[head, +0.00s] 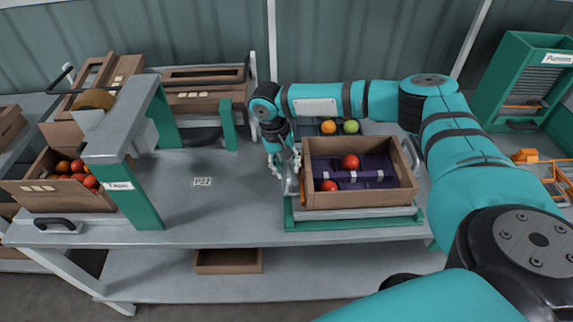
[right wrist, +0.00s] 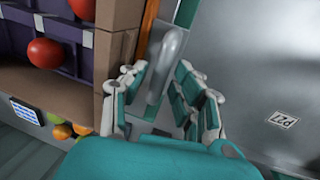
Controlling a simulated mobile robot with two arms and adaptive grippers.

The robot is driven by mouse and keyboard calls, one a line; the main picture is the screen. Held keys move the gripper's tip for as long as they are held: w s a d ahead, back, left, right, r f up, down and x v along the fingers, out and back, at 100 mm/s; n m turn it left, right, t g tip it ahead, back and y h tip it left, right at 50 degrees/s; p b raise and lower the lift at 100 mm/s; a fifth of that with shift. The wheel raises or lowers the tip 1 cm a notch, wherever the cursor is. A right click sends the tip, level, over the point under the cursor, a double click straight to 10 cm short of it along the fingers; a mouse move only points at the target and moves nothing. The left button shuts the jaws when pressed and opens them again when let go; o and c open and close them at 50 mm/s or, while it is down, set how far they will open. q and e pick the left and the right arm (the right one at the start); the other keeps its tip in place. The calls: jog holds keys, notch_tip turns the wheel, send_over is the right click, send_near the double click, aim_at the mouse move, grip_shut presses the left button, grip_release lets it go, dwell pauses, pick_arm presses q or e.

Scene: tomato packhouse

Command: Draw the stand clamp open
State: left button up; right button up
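The stand clamp (right wrist: 170,58) shows in the right wrist view as a rounded grey lever beside the crate wall. In the head view its grey part (head: 291,188) is at the left side of the stand (head: 350,222), partly hidden by my gripper. My right gripper (head: 284,168) points down there. In the right wrist view my right gripper (right wrist: 160,88) has its fingers spread, one set on each side of the lever. I cannot tell whether they touch it. A wooden crate (head: 360,200) with a purple insert and two red tomatoes sits on the stand. My left gripper is out of view.
A grey-and-green frame (head: 135,120) stands left on the bench (head: 220,225), beside a crate of tomatoes (head: 60,200). Orange and green fruits (head: 340,127) lie behind the stand's crate. The bench middle, around a printed marker (head: 202,182), is clear.

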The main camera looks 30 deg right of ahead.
grip_shut()
jog(key=w+a+p, duration=0.2)
jog(key=a, duration=0.1)
jog(key=shift+w+a+p, duration=0.1)
jog(key=shift+a+p, duration=0.2)
